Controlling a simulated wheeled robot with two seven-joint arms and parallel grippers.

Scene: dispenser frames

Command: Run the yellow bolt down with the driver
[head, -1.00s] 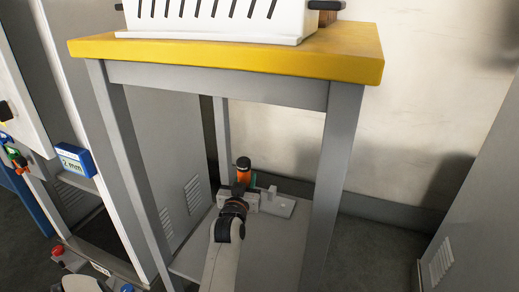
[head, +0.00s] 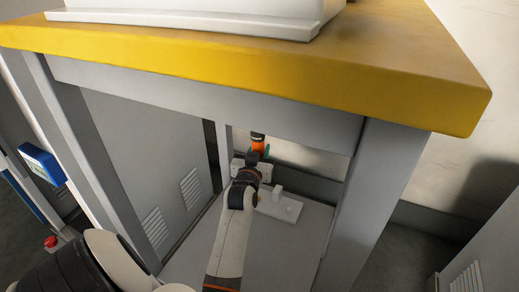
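The driver (head: 258,146), orange with a black top, stands roughly upright under the table in the head view. My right gripper (head: 261,158) is at the end of the arm reaching in from the bottom centre. A pale plate with a small raised block (head: 283,206) lies on the low shelf just right of my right wrist. I cannot make out the yellow bolt. My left arm shows at the lower left; its gripper is out of frame.
The yellow tabletop (head: 300,68) hangs over the work space, with a white bin (head: 200,22) on it. A grey table leg (head: 365,200) stands to the right. A grey cabinet (head: 150,150) closes the left. The shelf's front part is clear.

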